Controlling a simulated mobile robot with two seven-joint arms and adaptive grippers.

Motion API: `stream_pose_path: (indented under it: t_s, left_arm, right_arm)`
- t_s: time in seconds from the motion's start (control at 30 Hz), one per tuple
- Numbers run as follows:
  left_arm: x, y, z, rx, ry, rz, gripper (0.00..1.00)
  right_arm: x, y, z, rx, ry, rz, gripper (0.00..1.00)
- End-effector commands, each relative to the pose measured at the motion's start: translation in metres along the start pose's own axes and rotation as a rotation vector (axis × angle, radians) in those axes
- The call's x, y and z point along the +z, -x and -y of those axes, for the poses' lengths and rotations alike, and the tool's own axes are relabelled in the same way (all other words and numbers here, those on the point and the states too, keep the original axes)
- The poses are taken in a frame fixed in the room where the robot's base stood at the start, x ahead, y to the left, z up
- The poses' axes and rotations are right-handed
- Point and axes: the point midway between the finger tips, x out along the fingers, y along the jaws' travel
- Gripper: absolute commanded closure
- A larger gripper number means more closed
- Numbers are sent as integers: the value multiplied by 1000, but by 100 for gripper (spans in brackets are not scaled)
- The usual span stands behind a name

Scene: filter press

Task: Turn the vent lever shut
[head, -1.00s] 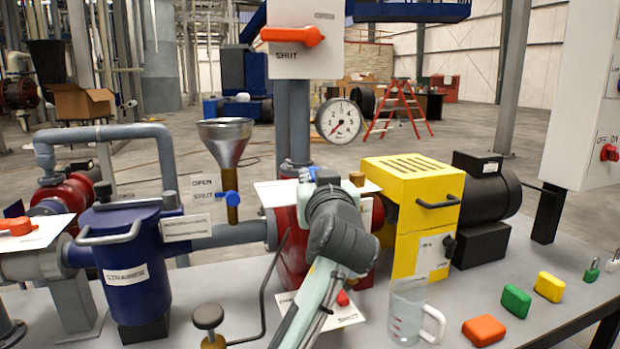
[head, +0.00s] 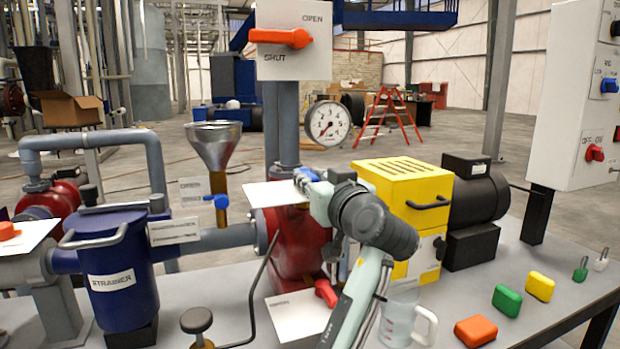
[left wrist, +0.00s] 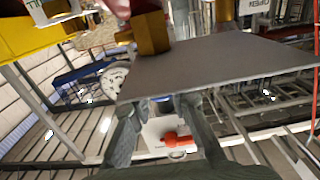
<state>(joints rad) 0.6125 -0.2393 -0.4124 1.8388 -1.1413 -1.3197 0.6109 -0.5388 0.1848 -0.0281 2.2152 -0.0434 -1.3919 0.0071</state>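None of the levers is legibly marked as the vent. A small blue part (head: 308,174), perhaps a lever, shows by a white plate (head: 268,194) above the red pump (head: 290,240). My left gripper (head: 303,182) is at this part, pointing left. In the left wrist view its fingers (left wrist: 160,125) stand apart, with a blue bit (left wrist: 165,102) between their tips; contact cannot be told. The plate's grey face (left wrist: 215,68) and a brass block (left wrist: 152,34) are close by. My wrist hides part of the pump top. My right gripper is not in view.
An orange lever (head: 281,37) is on the upper OPEN/SHUT plate. A blue lever (head: 219,201) is under the funnel (head: 215,140). A red lever (head: 326,292) is below my arm. The yellow housing (head: 400,190) and a clear jug (head: 398,318) stand close on the right.

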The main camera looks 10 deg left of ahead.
Motion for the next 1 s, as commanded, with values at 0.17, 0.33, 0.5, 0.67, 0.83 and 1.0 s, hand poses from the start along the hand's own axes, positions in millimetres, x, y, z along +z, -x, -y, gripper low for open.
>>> stream_pose_path:
  t_s: [0.17,0.33,0.5,0.67,0.83,1.0]
  left_arm:
    - [1,0,0,0,-2,3,60]
    - [1,0,0,0,-1,1,60]
    - [0,3,0,1,0,0,60]
    - [1,25,-1,4,1,1,60]
    - [1,62,0,4,1,3,60]
    - [1,95,0,3,1,3,60]
  right_arm:
    - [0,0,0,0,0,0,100]
    - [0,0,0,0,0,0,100]
    - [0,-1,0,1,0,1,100]
    - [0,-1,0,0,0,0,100]
    - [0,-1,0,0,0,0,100]
    - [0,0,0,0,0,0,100]
